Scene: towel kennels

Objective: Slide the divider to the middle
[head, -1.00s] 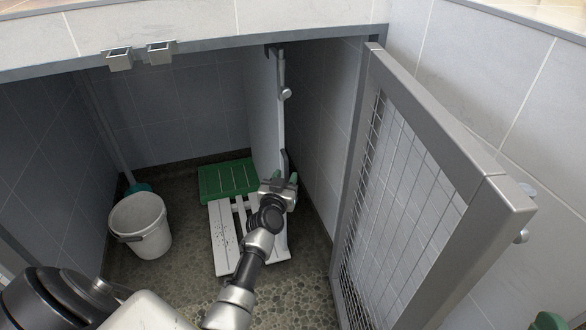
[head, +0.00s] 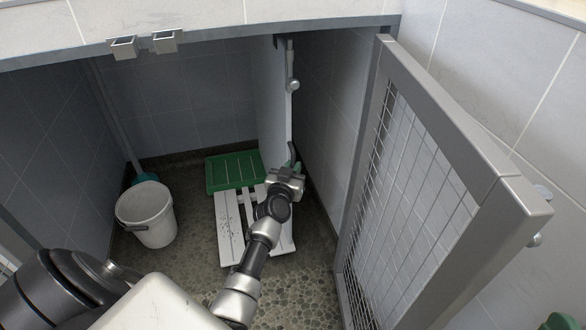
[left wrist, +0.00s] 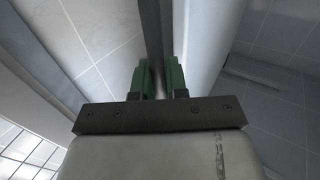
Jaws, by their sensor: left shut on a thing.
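The divider (head: 273,105) is a tall pale panel standing upright inside the kennel, close to the right side wall. Its front edge carries metal fittings and a dark upright handle (head: 291,151). My left gripper (head: 291,166) is at the lower part of this front edge, shut on the handle. In the left wrist view, the green fingers of my left gripper (left wrist: 160,78) stand on both sides of the dark handle bar (left wrist: 153,40). The pale divider (left wrist: 206,35) edge shows beside it. My right gripper is not in view.
A white bucket (head: 147,215) stands at the left, with a teal-headed pole behind it. The mesh door (head: 400,190) stands open at the right.

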